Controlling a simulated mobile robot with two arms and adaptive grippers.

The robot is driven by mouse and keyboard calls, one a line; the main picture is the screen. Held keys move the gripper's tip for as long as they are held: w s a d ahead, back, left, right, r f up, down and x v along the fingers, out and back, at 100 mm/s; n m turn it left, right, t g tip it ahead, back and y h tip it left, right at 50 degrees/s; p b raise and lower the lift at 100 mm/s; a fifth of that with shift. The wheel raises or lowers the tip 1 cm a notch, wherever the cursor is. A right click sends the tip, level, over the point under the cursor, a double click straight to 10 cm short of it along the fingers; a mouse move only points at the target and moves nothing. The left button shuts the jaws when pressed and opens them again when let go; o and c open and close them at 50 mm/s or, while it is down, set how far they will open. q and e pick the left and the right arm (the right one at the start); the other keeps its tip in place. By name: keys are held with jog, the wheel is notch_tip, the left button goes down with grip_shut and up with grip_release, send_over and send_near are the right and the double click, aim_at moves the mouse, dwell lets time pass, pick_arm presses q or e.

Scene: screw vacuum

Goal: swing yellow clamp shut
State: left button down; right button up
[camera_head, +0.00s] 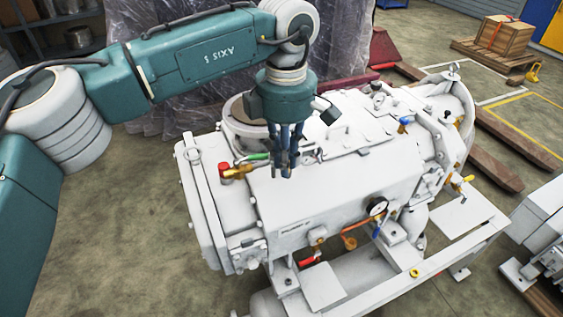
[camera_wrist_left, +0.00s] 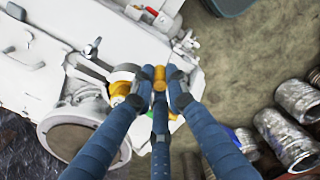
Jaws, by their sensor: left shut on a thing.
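My left gripper (camera_head: 284,172) reaches down to the top of the white vacuum pump (camera_head: 300,210). In the left wrist view its blue fingers (camera_wrist_left: 160,90) are closed around a small yellow-orange piece, the yellow clamp (camera_wrist_left: 160,73). The fingers hide part of the clamp. Another yellow part (camera_wrist_left: 119,92) sits just left of the fingers, beside a dark grey band. In the head view a yellow-brass part (camera_head: 240,172) shows left of the fingertips; I cannot tell whether it belongs to the clamp. The right gripper is not in view.
A red knob (camera_head: 225,169) and a green handle (camera_head: 256,156) are close to the fingers. A round flange (camera_wrist_left: 78,138) lies lower left in the wrist view. A gauge (camera_head: 377,206) is on the pump's front. Metal cylinders (camera_wrist_left: 290,137) stand apart at right.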

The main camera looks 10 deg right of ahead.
pick_arm(q)
jog(key=shift+w+d+r+n, duration=0.1)
jog(key=shift+n, duration=0.4)
jog(key=c, duration=1.7)
grip_release()
jog(key=shift+c, duration=0.2)
notch_tip(320, 180, up, 12)
